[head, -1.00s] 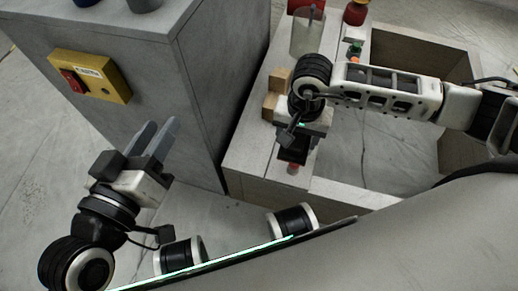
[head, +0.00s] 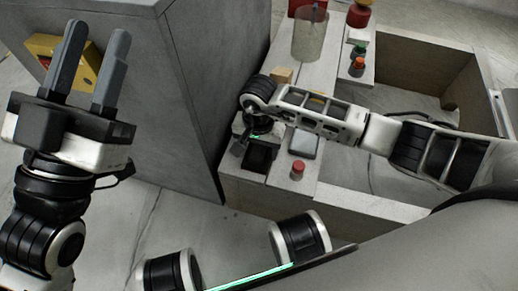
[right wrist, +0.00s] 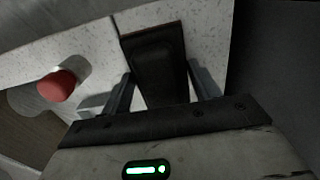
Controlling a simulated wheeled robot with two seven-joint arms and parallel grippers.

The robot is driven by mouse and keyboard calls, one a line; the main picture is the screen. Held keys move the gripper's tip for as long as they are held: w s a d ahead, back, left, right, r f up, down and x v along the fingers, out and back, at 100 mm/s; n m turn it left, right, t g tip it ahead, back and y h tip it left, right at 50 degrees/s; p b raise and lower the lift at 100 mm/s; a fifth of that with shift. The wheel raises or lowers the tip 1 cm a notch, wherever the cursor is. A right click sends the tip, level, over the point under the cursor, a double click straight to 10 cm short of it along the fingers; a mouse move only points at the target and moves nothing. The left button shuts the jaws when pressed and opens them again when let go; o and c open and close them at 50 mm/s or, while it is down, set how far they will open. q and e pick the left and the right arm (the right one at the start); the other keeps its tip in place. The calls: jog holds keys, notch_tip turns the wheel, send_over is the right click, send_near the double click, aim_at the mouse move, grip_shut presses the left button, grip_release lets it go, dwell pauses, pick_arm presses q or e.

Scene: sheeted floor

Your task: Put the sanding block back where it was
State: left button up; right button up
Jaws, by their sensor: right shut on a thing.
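The sanding block appears as a dark block (head: 258,158) under my right gripper, near the front left corner of the pale bench top. In the right wrist view the black block (right wrist: 155,62) sits between the two fingers of my right gripper (right wrist: 163,88), which is shut on it. The same gripper in the head view (head: 256,145) hides part of the block. I cannot tell whether the block touches the surface. My left gripper (head: 97,40) is raised and empty at the upper left, fingers apart, in front of the grey cabinet.
A red knob (head: 298,168) and a light grey pad (head: 303,143) lie right of the block. A wooden block (head: 282,76), a clear cylinder (head: 311,38) and small capped bottles (head: 358,66) stand farther back. The grey cabinet (head: 185,100) rises close on the left. An open bay (head: 405,80) lies right.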

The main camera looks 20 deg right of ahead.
jog(key=shift+f, duration=0.1)
jog(key=o, duration=0.9)
pick_arm(q)
jog(key=shift+s+r+m+h, duration=0.1)
jog(key=shift+r+m+h, duration=0.15)
jog(key=shift+m+h, duration=0.05)
pick_arm(e)
jog(key=shift+o, duration=0.2)
jog(key=shift+r+p, duration=0.3)
jog(key=shift+r, duration=0.25)
notch_tip(320, 180, up, 5)
jog(key=p, duration=0.2)
jog(key=shift+r+p, duration=0.15)
jog(key=shift+p, duration=0.15)
pick_arm(q)
notch_tip(320, 180, down, 10)
jog(key=s+d+n+g+y+p, duration=0.1)
jog(key=n+g+y+p, duration=0.1)
jog(key=n+g+y, duration=0.3)
jog(key=shift+s+r+n, duration=0.15)
jog(key=shift+s+n, duration=0.1)
jog(key=shift+n, duration=1.65)
pick_arm(e)
jog(key=shift+r, duration=3)
